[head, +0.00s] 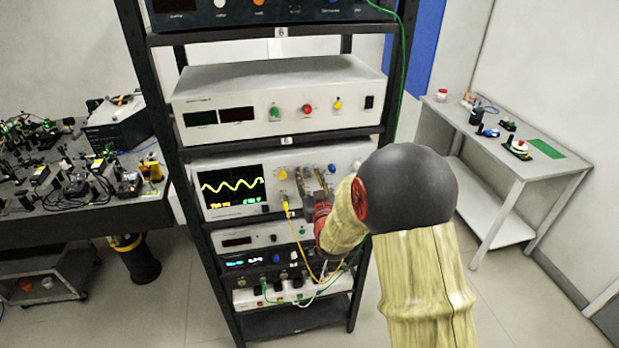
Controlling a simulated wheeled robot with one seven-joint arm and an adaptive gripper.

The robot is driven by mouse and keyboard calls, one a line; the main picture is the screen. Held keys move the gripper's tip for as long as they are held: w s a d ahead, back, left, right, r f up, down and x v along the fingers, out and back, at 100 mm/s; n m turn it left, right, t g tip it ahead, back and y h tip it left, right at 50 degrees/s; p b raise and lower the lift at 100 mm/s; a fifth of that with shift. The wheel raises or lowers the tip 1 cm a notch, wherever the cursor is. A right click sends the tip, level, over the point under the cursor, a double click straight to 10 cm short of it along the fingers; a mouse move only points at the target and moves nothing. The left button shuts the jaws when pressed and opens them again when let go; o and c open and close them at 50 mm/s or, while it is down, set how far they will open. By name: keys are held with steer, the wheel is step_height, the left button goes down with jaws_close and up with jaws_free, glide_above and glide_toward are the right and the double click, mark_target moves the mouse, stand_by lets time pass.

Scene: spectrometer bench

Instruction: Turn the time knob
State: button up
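The oscilloscope (221,212) is a white unit on the middle shelf of the rack, with a yellow wave on its dark screen (233,188). No label is readable, so I cannot tell which is the time knob. My gripper (311,178) is in front of the panel, between the yellow and blue knobs. Its two fingers stand apart, pointing at the panel. The fingers and wrist hide part of the panel; contact with a knob cannot be told.
A white unit (245,92) with green, red and yellow knobs sits on the shelf above. A dark rack post stands at the left. An optics table (90,215) is at left, a white side table (520,175) at right.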

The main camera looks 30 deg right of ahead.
steer(key=shift+c, duration=1.2)
jaws_close()
steer(key=shift+f+m+b, duration=0.15)
steer(key=shift+m+b, duration=0.15)
steer(key=shift+b, duration=1)
steer(key=shift+o, duration=1.7)
jaws_free()
